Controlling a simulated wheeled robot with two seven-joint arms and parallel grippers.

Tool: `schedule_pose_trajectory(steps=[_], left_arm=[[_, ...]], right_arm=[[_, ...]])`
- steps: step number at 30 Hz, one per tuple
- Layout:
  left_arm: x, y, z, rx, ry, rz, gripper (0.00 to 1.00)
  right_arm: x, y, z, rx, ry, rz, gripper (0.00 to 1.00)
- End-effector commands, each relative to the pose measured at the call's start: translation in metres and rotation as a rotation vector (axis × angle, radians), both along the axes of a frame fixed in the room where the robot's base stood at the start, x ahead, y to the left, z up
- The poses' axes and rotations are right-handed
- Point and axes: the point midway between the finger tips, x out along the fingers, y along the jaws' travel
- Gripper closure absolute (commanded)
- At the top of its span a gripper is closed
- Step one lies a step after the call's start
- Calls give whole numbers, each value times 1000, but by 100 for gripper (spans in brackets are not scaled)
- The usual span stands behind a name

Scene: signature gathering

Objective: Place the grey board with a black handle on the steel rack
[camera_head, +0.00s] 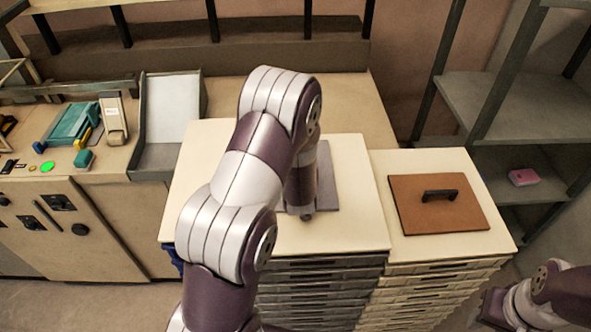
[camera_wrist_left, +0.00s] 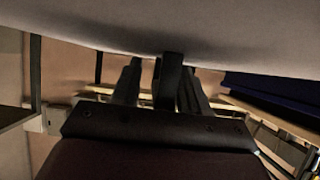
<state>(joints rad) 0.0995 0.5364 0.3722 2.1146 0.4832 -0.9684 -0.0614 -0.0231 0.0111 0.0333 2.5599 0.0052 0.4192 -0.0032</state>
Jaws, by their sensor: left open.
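The grey board (camera_head: 326,190) lies flat on the left stack of trays in the head view, partly covered by my left arm. In the left wrist view its pale underlit surface (camera_wrist_left: 160,25) fills the top. A black handle (camera_wrist_left: 168,82) stands out from it, between the two fingers of my left gripper (camera_wrist_left: 160,88). The fingers are open and look apart from the handle; contact is hard to judge. In the head view my arm hides this handle. The steel rack (camera_head: 530,105) stands at the right with grey shelves. My right arm shows at the lower right; its gripper is out of view.
A brown board with a black handle (camera_head: 438,203) lies on the right stack of trays (camera_head: 385,165). The upper shelf looks clear. A bench with a green device (camera_head: 72,122) is at the left.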

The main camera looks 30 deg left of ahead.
Motion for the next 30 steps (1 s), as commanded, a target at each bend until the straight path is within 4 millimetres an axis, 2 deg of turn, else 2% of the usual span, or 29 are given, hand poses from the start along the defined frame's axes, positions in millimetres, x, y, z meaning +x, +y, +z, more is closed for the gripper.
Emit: schedule_pose_trajectory(steps=[2, 3, 6, 17, 22, 25, 30], left_arm=[[-1, 0, -2, -1, 4, 0, 59], [-1, 0, -2, -1, 4, 0, 72], [-1, -1, -2, -2, 5, 0, 100], [0, 0, 2, -1, 1, 0, 100], [0, -1, 18, 1, -4, -1, 100], [0, -1, 38, -1, -8, -1, 100], [3, -41, 62, -1, -3, -7, 100]], right_arm=[[0, 0, -1, 0, 0, 0, 57], [0, 0, -1, 0, 0, 0, 57], [0, 0, -1, 0, 0, 0, 57], [0, 0, -2, 0, 0, 0, 57], [0, 0, -12, 0, 0, 0, 57], [0, 0, -22, 0, 0, 0, 57], [0, 0, -27, 0, 0, 0, 57]])
